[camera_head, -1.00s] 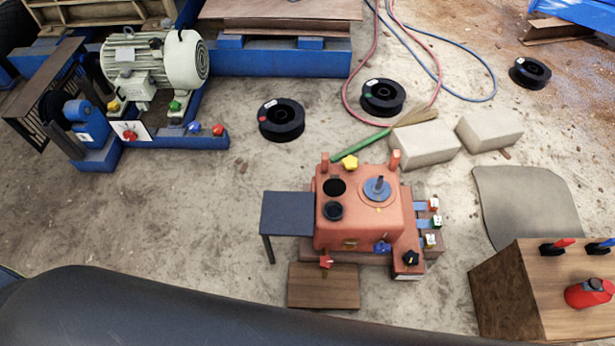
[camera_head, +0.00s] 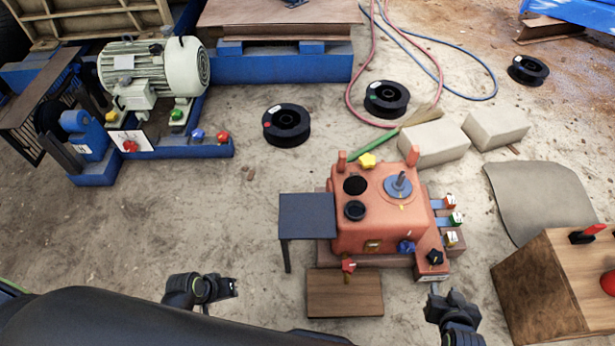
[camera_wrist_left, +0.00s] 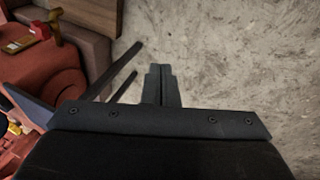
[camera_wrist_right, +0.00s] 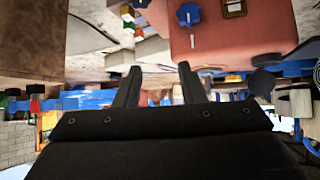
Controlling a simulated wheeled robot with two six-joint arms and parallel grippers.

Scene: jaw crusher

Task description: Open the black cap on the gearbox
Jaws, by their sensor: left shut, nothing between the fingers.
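The orange-red gearbox (camera_head: 385,228) stands on the ground right of centre in the head view. Two black round parts are on its top left: a flat dark circle (camera_head: 355,185) and, in front of it, the raised black cap (camera_head: 355,210). In the right wrist view, a dark round part (camera_wrist_right: 262,81), likely the cap, juts from the gearbox edge (camera_wrist_right: 240,35). My right gripper (camera_head: 452,303) is open and empty, in front of the gearbox's right side. My left gripper (camera_head: 222,288) is shut and empty, left of the small wooden board and apart from the gearbox.
A dark side table (camera_head: 307,216) stands at the gearbox's left. A wooden board (camera_head: 345,292) lies in front. A wooden box (camera_head: 540,285) stands at the right. Blue (camera_head: 406,246), black and red knobs line the gearbox front.

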